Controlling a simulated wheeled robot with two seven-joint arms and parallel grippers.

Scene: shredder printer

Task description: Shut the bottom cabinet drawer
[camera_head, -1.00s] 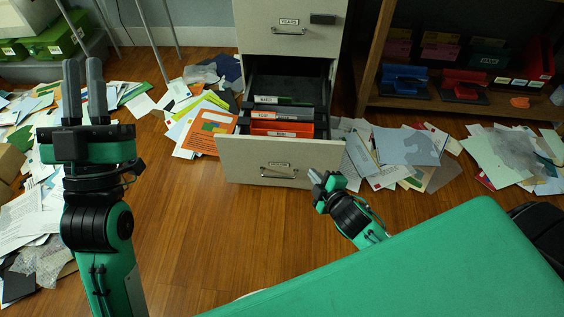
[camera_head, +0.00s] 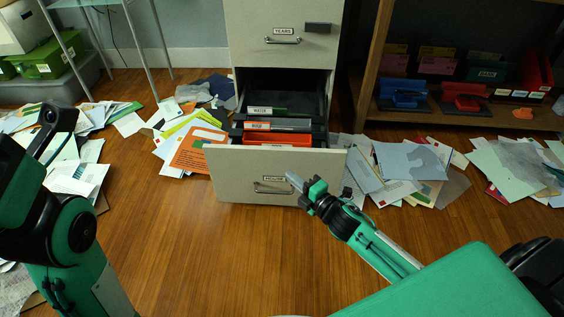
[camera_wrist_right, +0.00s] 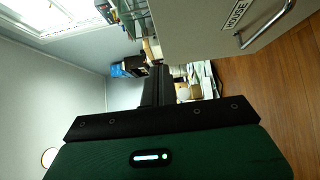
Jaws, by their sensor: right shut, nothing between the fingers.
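The bottom cabinet drawer (camera_head: 235,180) stands pulled out of the pale filing cabinet (camera_head: 250,52) in the head view. It holds hanging files with orange and green tabs. Its front has a label and a metal handle (camera_head: 272,188). My right gripper (camera_head: 293,181) is shut and empty, in front of the drawer face, right of the handle; contact cannot be told. The right wrist view shows the drawer front (camera_wrist_right: 205,30), its handle (camera_wrist_right: 265,25) and my dark shut fingers (camera_wrist_right: 155,88) beside it. My left arm is at the left edge; its dark end (camera_head: 58,118) does not show its jaws clearly.
Papers (camera_head: 190,140) lie left of the drawer and more papers (camera_head: 410,165) lie right of it. A wooden shelf (camera_head: 375,60) with boxes stands at the right. The wooden floor in front of the drawer is clear. The upper drawer (camera_head: 245,35) is shut.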

